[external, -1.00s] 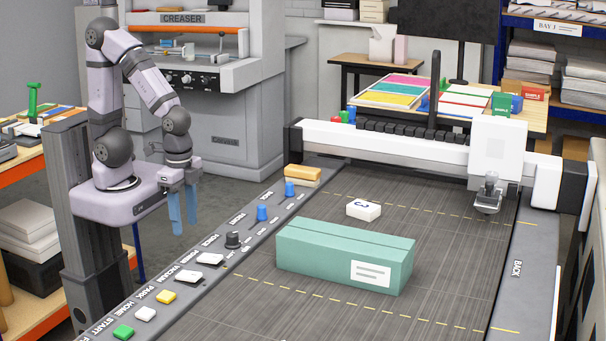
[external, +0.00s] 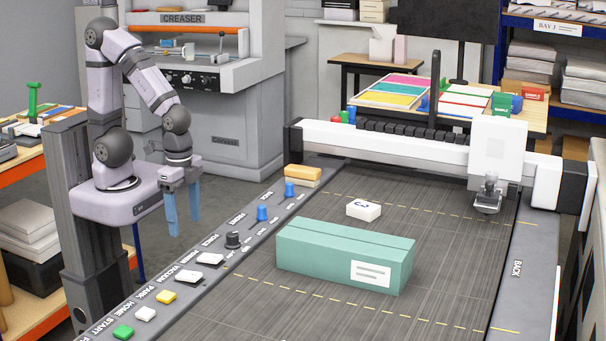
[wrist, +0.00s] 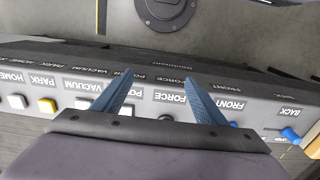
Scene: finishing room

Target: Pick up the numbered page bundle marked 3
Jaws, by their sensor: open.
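A small white page bundle (external: 363,209) with a dark mark on top lies on the grey cutting bed (external: 330,320), behind the teal box. The mark is too small and turned for me to read its number surely. My gripper (external: 182,212) hangs at the left, outside the bed and clear of the control strip. Its blue fingers point down, open and empty. In the wrist view my gripper (wrist: 157,80) shows its two fingers apart over the control strip, with nothing between them. The bundle does not show in the wrist view.
A long teal box (external: 345,255) with a white label stands in front of the bundle. The control strip (external: 215,245), with buttons and blue knobs, runs along the bed's left edge. A white gantry (external: 400,147) spans the back.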

